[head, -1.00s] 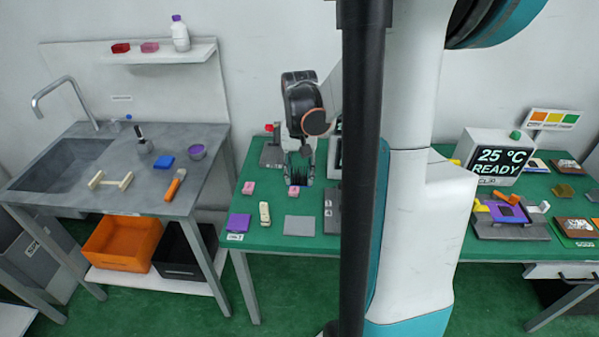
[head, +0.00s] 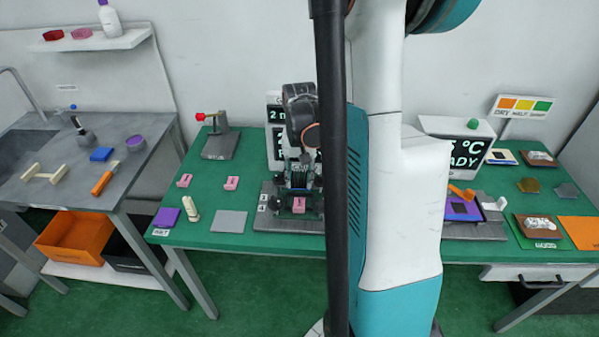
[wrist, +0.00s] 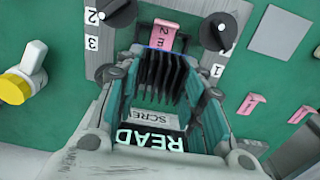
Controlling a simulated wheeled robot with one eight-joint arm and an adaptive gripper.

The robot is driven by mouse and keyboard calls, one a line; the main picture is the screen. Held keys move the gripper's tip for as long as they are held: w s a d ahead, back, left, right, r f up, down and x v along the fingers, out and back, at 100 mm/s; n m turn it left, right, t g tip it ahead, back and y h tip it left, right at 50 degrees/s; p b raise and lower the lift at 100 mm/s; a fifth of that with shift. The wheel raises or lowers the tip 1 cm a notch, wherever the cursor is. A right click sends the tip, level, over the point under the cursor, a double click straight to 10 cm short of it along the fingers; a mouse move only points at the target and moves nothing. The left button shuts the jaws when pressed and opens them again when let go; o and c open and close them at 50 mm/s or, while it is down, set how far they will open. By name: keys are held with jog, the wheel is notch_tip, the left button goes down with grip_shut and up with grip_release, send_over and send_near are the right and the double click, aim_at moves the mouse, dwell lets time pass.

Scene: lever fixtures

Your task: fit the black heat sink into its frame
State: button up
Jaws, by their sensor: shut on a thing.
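My gripper (head: 300,186) points down over a grey fixture (head: 268,222) with black knobs. In the wrist view, my gripper (wrist: 168,100) is shut on the black heat sink (wrist: 163,76), whose dark fins show between the fingers. In the head view the heat sink is small and mostly covered by the fingers. A pink piece (head: 299,204) sits on the fixture at the front of my gripper; it also shows in the wrist view (wrist: 165,35), just beyond the fins. I cannot make out the frame's opening, nor whether the heat sink touches it.
A screen (head: 274,130) stands behind the fixture. Two pink clips (head: 231,183) (head: 184,181), a grey plate (head: 229,222) and a red-tipped lever stand (head: 219,143) are to the left. Two black knobs (wrist: 117,12) (wrist: 218,31) flank the pink piece. My column hides the table's middle.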

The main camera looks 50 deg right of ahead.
aim_at(299, 175)
dwell(0.4)
jog(key=shift+f+b, duration=2.75)
jog(key=shift+f, duration=0.5)
jog(key=shift+f+b, duration=0.75)
jog(key=shift+f, duration=0.1)
jog(key=o, duration=1.1)
notch_tip(299, 175, up, 12)
jog(key=shift+r, duration=0.1)
